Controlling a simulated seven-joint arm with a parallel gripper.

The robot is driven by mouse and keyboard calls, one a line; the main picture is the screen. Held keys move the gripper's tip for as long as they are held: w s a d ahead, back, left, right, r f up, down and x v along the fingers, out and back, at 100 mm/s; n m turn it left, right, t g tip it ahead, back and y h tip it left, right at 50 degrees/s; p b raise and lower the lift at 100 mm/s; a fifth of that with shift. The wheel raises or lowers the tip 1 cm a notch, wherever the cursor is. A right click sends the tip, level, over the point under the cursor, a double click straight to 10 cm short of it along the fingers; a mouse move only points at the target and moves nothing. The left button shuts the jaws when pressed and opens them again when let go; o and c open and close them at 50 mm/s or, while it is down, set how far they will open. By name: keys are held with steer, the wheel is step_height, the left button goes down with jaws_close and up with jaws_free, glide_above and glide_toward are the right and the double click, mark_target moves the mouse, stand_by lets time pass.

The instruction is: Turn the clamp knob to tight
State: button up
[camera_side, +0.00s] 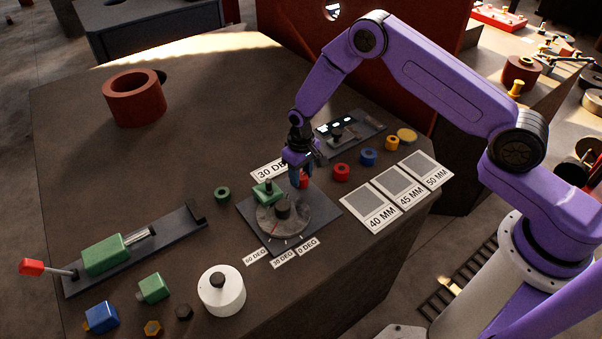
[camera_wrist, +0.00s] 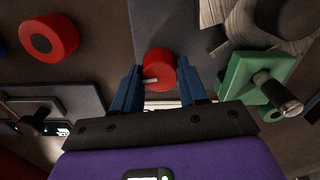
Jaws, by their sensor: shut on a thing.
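The red clamp knob (camera_wrist: 160,66) is round with a pale pointer bar on it. It sits between the two blue fingers of my gripper (camera_wrist: 160,80) in the wrist view, at the edge of the dark base plate. In the side view my gripper (camera_side: 300,180) points down and is shut on the knob (camera_side: 304,182), which is partly hidden by the fingers. Tight markings are not legible.
Red (camera_side: 342,172), blue (camera_side: 369,157) and yellow rings lie right of the plate, near the white mm cards (camera_side: 370,207). A dark panel (camera_side: 350,135) is behind my gripper. A green ring (camera_side: 222,195) lies left.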

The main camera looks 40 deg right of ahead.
mark_target(301, 175)
steer(key=shift+m, duration=0.8)
steer(key=o, duration=1.1)
steer(key=shift+c, duration=0.2)
steer(key=shift+r, duration=0.1)
step_height(301, 175, up, 17)
steer(key=shift+r, duration=0.15)
